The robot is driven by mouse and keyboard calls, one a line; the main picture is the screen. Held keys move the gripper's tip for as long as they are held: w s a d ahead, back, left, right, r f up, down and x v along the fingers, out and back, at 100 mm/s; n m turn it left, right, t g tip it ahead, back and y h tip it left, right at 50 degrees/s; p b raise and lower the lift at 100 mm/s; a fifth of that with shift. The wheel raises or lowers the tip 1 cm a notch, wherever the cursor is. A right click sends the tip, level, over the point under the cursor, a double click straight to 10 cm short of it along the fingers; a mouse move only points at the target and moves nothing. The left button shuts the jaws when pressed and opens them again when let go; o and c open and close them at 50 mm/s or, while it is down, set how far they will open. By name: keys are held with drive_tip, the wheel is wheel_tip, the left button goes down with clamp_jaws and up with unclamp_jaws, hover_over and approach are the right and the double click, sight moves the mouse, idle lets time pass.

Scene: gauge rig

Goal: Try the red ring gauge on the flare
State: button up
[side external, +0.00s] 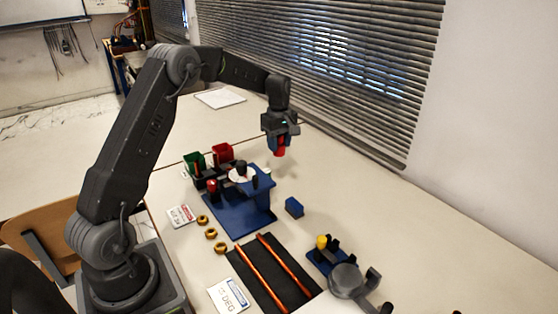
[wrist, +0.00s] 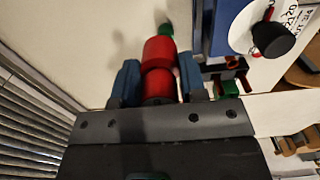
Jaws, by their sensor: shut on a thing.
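My gripper (side external: 279,138) is shut on a red gauge (side external: 280,150), held in the air above the table, behind and right of the blue fixture. In the wrist view my gripper's blue fingers (wrist: 158,78) stand either side of the red gauge (wrist: 159,53), which looks like a stepped cylinder with a green end (wrist: 166,30). Its ring opening cannot be made out. Two copper tubes (side external: 285,262) lie on a black mat (side external: 262,284); a flare on their ends is too small to tell.
A blue fixture (side external: 240,212) carries a white dial with a black knob. Behind it are a green bin (side external: 194,161) and a red bin (side external: 222,151). Several brass nuts (side external: 211,234), a blue block (side external: 294,207) and a blue stand with a yellow knob (side external: 321,242) are nearby. The right table is clear.

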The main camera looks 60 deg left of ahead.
wheel_tip(320, 180, up, 4)
drive_tip(key=shift+f, duration=0.1)
drive_tip(key=s+a, duration=1)
drive_tip(key=s, duration=0.2)
drive_tip(key=f, duration=0.5)
drive_tip(key=shift+s+a, duration=0.25)
drive_tip(key=shift+f, duration=0.3)
drive_tip(key=shift+f, duration=0.2)
drive_tip(key=shift+f, duration=1.95)
drive_tip(key=shift+f, duration=0.35)
drive_tip(key=shift+r, duration=0.15)
drive_tip(key=shift+r, duration=2.9)
